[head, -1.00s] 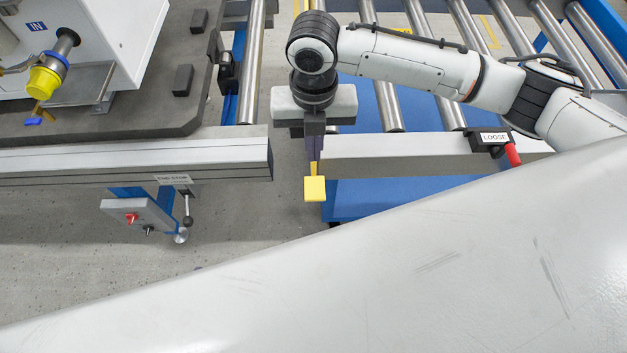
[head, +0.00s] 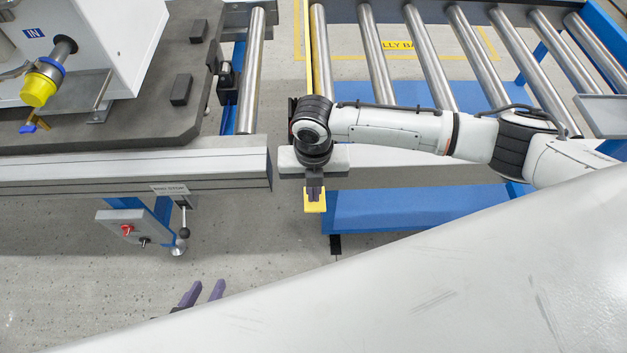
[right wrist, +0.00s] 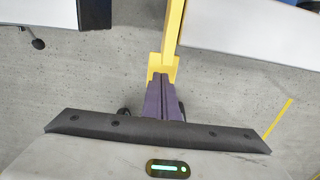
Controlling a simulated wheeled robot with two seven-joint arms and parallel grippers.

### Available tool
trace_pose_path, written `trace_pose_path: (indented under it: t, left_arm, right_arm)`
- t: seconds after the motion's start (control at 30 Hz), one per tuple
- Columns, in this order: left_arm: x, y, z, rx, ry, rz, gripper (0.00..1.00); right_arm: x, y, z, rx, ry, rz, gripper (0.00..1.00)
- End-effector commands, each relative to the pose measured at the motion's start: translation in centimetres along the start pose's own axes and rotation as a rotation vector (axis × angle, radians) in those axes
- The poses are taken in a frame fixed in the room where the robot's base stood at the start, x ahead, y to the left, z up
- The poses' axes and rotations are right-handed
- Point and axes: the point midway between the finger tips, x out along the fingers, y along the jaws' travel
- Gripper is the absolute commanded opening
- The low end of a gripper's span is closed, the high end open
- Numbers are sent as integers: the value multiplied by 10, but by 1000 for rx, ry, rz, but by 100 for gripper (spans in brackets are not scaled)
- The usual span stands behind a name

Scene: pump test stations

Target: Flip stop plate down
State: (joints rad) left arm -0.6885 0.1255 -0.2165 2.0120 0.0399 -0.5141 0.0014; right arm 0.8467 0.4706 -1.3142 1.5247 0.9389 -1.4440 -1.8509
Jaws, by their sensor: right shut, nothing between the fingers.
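The yellow stop plate shows as a square tab (head: 314,205) at the gap between the two rail ends in the head view. In the right wrist view its yellow bar (right wrist: 173,28) runs up from the tab through the gap. My right gripper (head: 315,192) is shut and empty, its purple fingers over the tab. In the right wrist view the fingertips (right wrist: 160,80) overlap the tab's lower edge; I cannot tell whether they touch. My left gripper (head: 204,292) shows only two spread purple fingertips above the floor, open and empty.
The roller conveyor (head: 420,60) lies right of the gap, with a blue frame below. On the left, a rail (head: 130,170) carries a dark plate (head: 150,115) with a white pump unit. A switch box (head: 135,228) and lever (head: 184,220) hang below it. My pale arm covers the lower right.

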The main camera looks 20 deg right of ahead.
Motion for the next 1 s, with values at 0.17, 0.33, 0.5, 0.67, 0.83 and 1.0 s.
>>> trace_pose_path:
  t: [0.17,0.33,0.5,0.67,0.83,1.0]
  left_arm:
    - [0,0,3,-1,-3,1,31]
    - [-1,0,5,1,-7,1,31]
    - [0,-1,6,3,-8,1,31]
    - [5,-1,10,2,-6,1,31]
    - [8,-2,12,0,-5,3,31]
    - [7,-2,8,1,2,3,31]
  right_arm:
    - [8,0,0,-1,1,1,0]
    - [8,0,0,-1,0,1,0]
    - [12,0,-1,0,2,0,0]
    - [41,0,-1,2,3,-1,0]
    - [61,1,0,0,1,1,0]
    - [63,1,0,0,0,2,0]
